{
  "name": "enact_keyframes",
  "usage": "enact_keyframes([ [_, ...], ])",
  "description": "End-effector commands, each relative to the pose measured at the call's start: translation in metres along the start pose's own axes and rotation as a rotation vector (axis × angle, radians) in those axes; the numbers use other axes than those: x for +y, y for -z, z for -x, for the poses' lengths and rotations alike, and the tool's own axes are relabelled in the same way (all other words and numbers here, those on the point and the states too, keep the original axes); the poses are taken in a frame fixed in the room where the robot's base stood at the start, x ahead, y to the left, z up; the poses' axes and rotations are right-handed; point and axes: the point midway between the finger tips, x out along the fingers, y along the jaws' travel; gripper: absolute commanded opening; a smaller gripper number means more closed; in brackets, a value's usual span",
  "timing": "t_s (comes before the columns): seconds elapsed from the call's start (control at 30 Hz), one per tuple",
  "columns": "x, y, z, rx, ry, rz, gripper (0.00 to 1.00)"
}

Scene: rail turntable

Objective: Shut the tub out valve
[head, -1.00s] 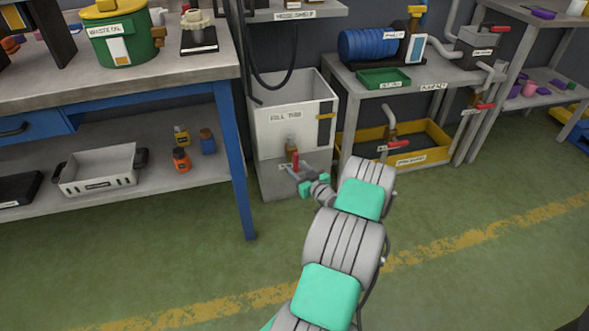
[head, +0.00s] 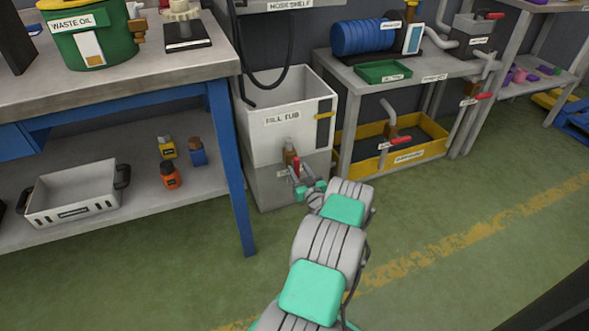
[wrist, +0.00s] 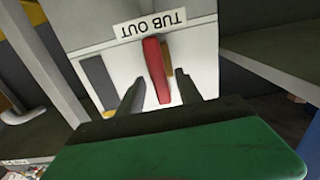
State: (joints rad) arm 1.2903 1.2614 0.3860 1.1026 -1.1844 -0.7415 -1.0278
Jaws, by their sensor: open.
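The tub out valve's red lever (head: 297,165) is on the front of the white fill tub (head: 262,135), below a metal pipe and brass body (head: 289,153). In the wrist view the red lever (wrist: 153,66) runs down from the upside-down TUB OUT label (wrist: 150,23), slightly tilted. My gripper (head: 302,180) is right at the lever in the head view. In the wrist view my gripper (wrist: 160,90) is open, with one dark finger on each side of the lever's end. I cannot tell whether either finger touches it.
A workbench (head: 232,150) with a blue leg stands left of the tub. To the right is a grey stand (head: 345,150) with a yellow tray (head: 425,152) and other red-handled valves. The green floor in front is clear.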

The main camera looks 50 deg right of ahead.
Motion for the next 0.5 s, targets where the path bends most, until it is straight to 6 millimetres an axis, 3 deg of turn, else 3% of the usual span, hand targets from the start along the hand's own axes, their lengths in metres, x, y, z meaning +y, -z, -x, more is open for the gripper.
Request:
enact_keyframes([
  [0.2, -0.001, -0.001, -0.023, -0.001, 0.001, 0.001, 0.42],
  [0.4, -0.002, 0.0, -0.024, -0.001, 0.002, -0.001, 0.42],
  [0.5, -0.002, 0.0, -0.024, -0.001, 0.003, 0.0, 0.35],
])
